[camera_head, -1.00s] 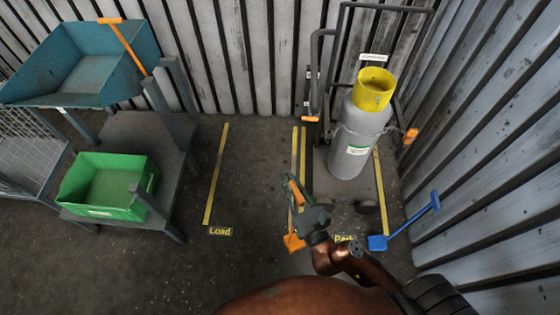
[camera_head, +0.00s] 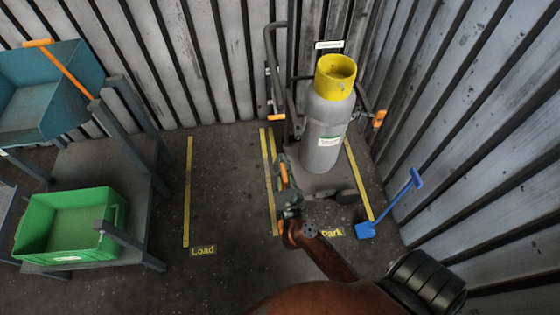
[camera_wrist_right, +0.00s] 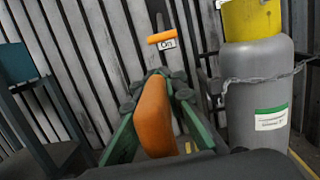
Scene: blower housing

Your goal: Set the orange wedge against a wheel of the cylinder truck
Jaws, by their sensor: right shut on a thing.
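The orange wedge (camera_head: 284,175) is between the fingers of my right gripper (camera_head: 281,162). It also shows large in the right wrist view (camera_wrist_right: 154,118), with the green fingers (camera_wrist_right: 165,84) on both sides of it. The cylinder truck (camera_head: 312,180) stands against the back wall, carrying a grey cylinder (camera_head: 322,135) with a yellow collar. My right gripper is low beside the truck's left edge. A left wheel is hidden behind my gripper and arm. I cannot tell whether the wedge touches the truck. My left gripper is out of view.
A green crate (camera_head: 112,205) and a teal bin (camera_head: 20,125) are at left. Floor around the Load label (camera_head: 203,251) is clear.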

